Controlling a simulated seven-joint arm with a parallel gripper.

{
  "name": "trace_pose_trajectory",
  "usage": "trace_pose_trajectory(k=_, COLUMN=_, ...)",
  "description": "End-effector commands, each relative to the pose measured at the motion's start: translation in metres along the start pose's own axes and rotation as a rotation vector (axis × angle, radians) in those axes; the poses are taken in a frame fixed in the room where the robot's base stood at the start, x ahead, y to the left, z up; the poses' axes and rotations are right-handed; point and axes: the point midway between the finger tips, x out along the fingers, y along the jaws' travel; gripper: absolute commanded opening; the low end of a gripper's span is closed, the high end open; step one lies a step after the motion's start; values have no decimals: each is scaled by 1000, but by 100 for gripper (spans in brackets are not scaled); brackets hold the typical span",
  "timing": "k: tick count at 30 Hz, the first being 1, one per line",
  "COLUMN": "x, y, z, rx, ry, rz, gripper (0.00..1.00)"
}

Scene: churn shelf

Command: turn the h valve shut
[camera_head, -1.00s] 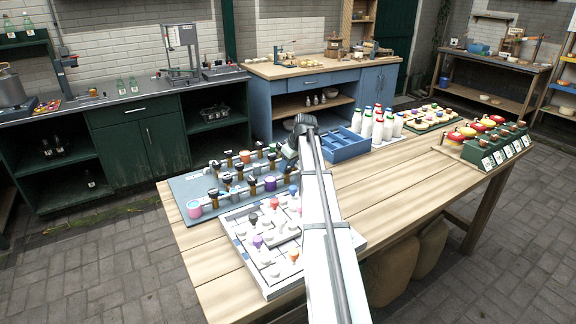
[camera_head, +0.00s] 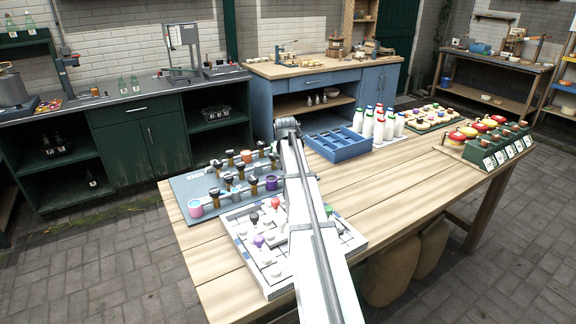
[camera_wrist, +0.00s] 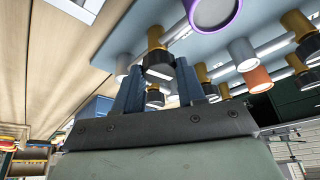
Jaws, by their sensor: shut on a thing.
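The blue-grey valve board (camera_head: 183,189) lies on the left part of the wooden table. It carries several brass valves with black handles, and coloured cups. In the wrist view my gripper (camera_wrist: 158,76) has its two blue-grey fingers on either side of one black valve handle (camera_wrist: 158,64), shut on it. A brass stem (camera_wrist: 155,37) joins that handle to the board. No letter is readable, so I cannot tell from a label which valve it is. In the head view my arm hides the gripper and the held handle.
Close beside the held valve are a purple-rimmed cup (camera_wrist: 213,12), an orange cup (camera_wrist: 258,79) and other valves. A white board with coloured knobs (camera_head: 240,222) lies in front. A blue crate (camera_head: 340,146) and white bottles (camera_head: 378,129) stand behind. The table's right middle is clear.

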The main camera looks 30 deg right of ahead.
Motion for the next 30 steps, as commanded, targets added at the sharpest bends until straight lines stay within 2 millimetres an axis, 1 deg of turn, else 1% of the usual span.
trace_pose_trajectory(k=6, x=0, y=-1, z=0, rx=100, ry=-2, rz=43, gripper=9)
trace_pose_trajectory(k=11, x=0, y=-1, z=0, rx=143, ry=-2, rz=59, gripper=9)
trace_pose_trajectory(k=27, x=0, y=-1, z=1, rx=166, ry=-3, rz=69, gripper=9)
trace_pose_trajectory(k=28, x=0, y=-1, z=1, rx=166, ry=-3, rz=69, gripper=40)
trace_pose_trajectory(k=30, x=0, y=-1, z=1, rx=166, ry=-3, rz=69, gripper=47)
